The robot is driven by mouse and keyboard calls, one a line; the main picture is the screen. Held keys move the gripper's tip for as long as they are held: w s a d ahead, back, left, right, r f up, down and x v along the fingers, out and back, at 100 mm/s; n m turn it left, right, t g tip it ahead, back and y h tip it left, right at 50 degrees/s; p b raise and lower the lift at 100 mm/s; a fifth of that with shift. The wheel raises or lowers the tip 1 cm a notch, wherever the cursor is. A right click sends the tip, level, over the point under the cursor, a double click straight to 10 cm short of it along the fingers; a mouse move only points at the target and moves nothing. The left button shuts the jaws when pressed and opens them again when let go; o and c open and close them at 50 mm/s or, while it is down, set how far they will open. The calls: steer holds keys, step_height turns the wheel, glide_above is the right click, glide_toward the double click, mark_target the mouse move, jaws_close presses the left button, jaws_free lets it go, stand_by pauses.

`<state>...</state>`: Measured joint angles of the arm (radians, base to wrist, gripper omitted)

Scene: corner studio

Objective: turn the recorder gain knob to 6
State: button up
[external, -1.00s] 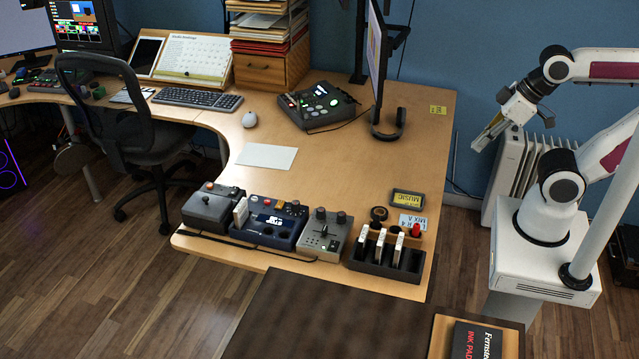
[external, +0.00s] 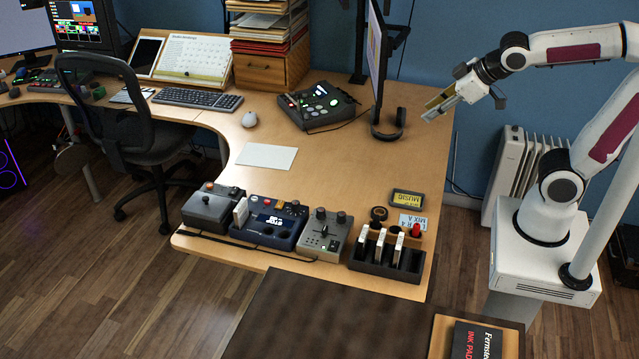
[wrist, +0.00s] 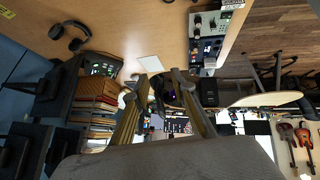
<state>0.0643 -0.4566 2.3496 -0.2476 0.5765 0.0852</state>
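A grey box with dark knobs and a slider (external: 323,235) stands at the front of the desk; it also shows in the wrist view (wrist: 205,23). Left of it is a blue unit with a lit display and small knobs (external: 269,222). No label readable here tells which is the recorder, and knob settings are too small to read. My gripper (external: 431,109) is in the air near the desk's right back edge, well behind and right of these units. In the wrist view its two fingers (wrist: 159,80) stand apart with nothing between them.
A black rack with white-topped pieces (external: 386,252) stands right of the grey box. Headphones (external: 388,127) and a monitor (external: 376,60) are near my gripper. A lit black console (external: 320,105) stands farther left. The desk's middle right is mostly clear.

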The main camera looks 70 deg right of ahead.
steer(key=w+d+f+n+t, duration=0.1)
steer(key=w+d+n+t, duration=0.1)
steer(key=w, duration=1.1)
steer(key=w+d+f+n+t, duration=0.1)
steer(key=w+d+n+t, duration=0.15)
steer(key=w, duration=0.95)
steer(key=w+a+f+n+y, duration=0.2)
steer(key=w+f+y, duration=0.3)
steer(key=w+f, duration=0.4)
steer(key=n+g+y, duration=0.4)
steer(key=y, duration=0.4)
glide_toward(298, 202)
steer(key=x, duration=0.3)
steer(key=shift+t, duration=0.25)
steer(key=shift+w+a+f, duration=0.1)
steer(key=shift+x, duration=3.8)
